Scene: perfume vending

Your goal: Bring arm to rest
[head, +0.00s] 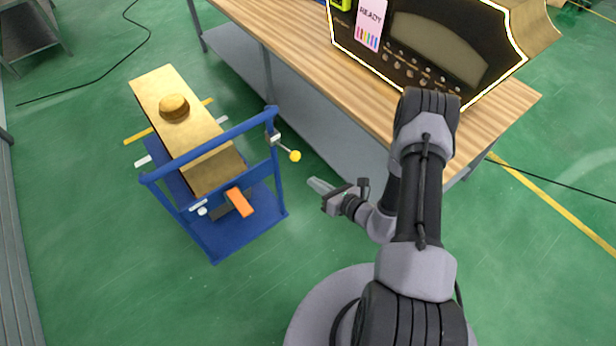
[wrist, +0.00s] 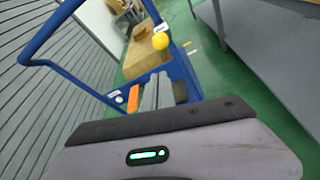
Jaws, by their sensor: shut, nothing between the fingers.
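My gripper (head: 320,186) is shut and empty. In the head view it hangs in free air between the blue cart and the wooden table, pointing left toward the cart. In the wrist view my gripper (wrist: 157,92) shows its fingers together, with the cart beyond them. The fingertips are apart from the cart and from the yellow ball.
A blue cart (head: 232,133) carries a large gold box (head: 152,88) with a round knob; an orange piece (head: 239,202) lies on its base. A yellow ball (head: 295,156) sticks out from its frame. A wooden table (head: 285,42) holds a black-and-gold machine (head: 365,48). Green floor is clear below left.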

